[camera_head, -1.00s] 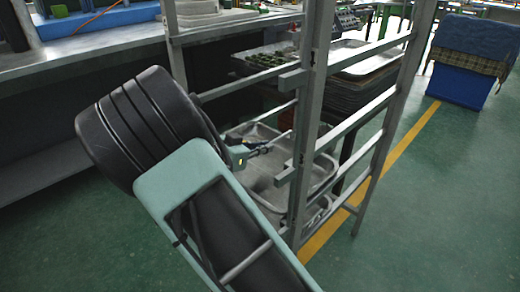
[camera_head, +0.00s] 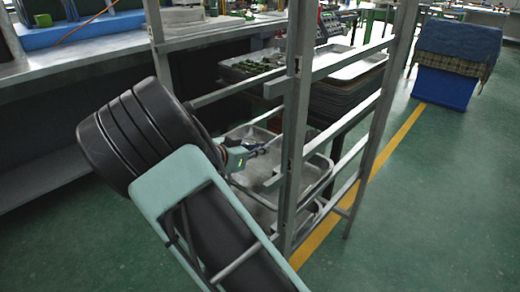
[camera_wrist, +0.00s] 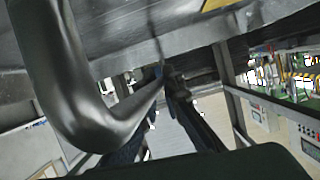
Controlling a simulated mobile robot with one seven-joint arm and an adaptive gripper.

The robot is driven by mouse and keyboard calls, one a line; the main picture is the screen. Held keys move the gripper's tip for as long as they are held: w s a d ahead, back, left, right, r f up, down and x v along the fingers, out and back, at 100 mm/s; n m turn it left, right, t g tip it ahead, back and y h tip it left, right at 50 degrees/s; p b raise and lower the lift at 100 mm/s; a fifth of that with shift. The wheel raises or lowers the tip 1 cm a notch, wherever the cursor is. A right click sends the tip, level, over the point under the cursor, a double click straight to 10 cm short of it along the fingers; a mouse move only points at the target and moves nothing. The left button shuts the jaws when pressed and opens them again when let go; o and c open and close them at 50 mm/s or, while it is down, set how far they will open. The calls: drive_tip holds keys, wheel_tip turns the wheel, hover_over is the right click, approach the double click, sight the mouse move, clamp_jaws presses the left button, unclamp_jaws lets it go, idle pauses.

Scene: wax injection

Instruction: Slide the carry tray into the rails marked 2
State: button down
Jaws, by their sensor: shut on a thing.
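The carry tray is a shallow grey metal tray (camera_head: 250,185) with a rounded raised rim, seen partly behind the rack's near post in the head view. My gripper (camera_head: 262,149) is shut on its rim at the near left side. In the wrist view the fingers (camera_wrist: 168,82) close at the thick rounded rim (camera_wrist: 82,105), which fills the left. The grey metal rack (camera_head: 296,120) has several side rails (camera_head: 345,125). The tray shows between its posts at a lower level; whether it rests on rails is unclear. No mark 2 is legible.
A stack of dark trays (camera_head: 345,100) stands behind the rack, with a grey workbench (camera_head: 110,48) at the back left. A blue crate (camera_head: 445,87) under a cloth stands at the far right. Green floor (camera_head: 440,200) right of the yellow line is clear.

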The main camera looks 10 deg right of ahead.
drive_tip(key=shift+r, duration=0.1)
drive_tip(key=c, duration=2)
unclamp_jaws()
